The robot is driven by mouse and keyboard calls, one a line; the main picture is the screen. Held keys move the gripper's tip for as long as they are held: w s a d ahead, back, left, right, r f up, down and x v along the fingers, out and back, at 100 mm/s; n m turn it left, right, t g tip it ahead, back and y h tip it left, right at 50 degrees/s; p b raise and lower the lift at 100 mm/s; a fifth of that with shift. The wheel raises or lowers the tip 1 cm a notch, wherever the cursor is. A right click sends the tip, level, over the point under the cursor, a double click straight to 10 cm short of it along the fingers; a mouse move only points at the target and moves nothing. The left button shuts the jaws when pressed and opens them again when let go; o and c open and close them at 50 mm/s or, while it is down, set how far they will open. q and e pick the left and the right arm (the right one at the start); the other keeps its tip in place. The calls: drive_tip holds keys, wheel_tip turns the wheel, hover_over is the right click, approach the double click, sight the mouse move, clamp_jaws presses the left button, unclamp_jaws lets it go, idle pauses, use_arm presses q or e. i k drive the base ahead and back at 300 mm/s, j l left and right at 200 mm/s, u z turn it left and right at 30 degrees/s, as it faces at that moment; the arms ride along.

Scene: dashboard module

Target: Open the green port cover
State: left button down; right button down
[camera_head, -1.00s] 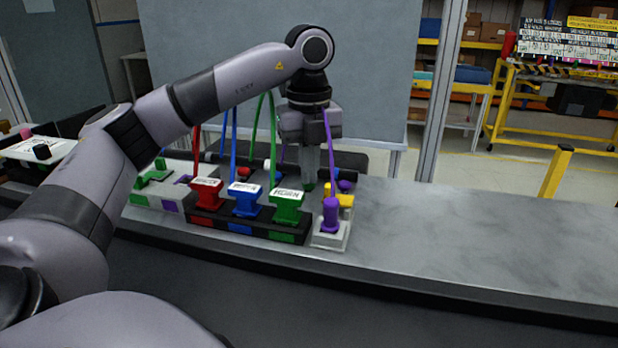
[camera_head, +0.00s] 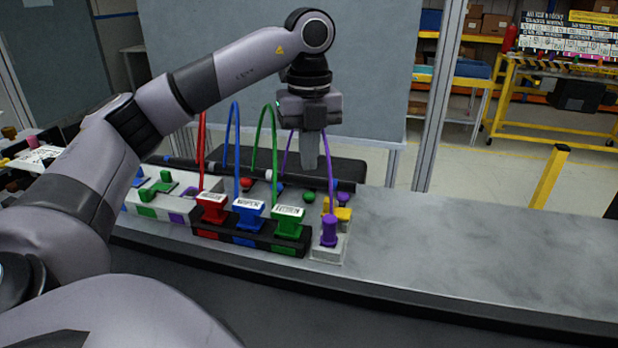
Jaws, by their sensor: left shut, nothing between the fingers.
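My left gripper (camera_head: 310,167) points straight down, shut and empty, above the back of the dashboard module. A small green round piece (camera_head: 309,197) lies below its fingertips, apart from them. A green connector block (camera_head: 288,221) with a white label and a green cable stands upright in the black holder (camera_head: 217,236), in front of the gripper. More green parts (camera_head: 157,188) sit on the pale module (camera_head: 179,206) at the left, partly near my arm. I cannot tell for certain which green part is the port cover. My right gripper is out of view.
Red (camera_head: 212,209) and blue (camera_head: 248,213) connectors share the black holder. A purple connector (camera_head: 329,232) stands at its right beside a yellow piece (camera_head: 344,214). Cables arch up around the gripper. The grey counter (camera_head: 450,246) is clear to the right.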

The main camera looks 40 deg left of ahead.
sight(164, 184)
drive_tip(key=k+l, duration=0.75)
drive_tip(key=l, duration=0.2)
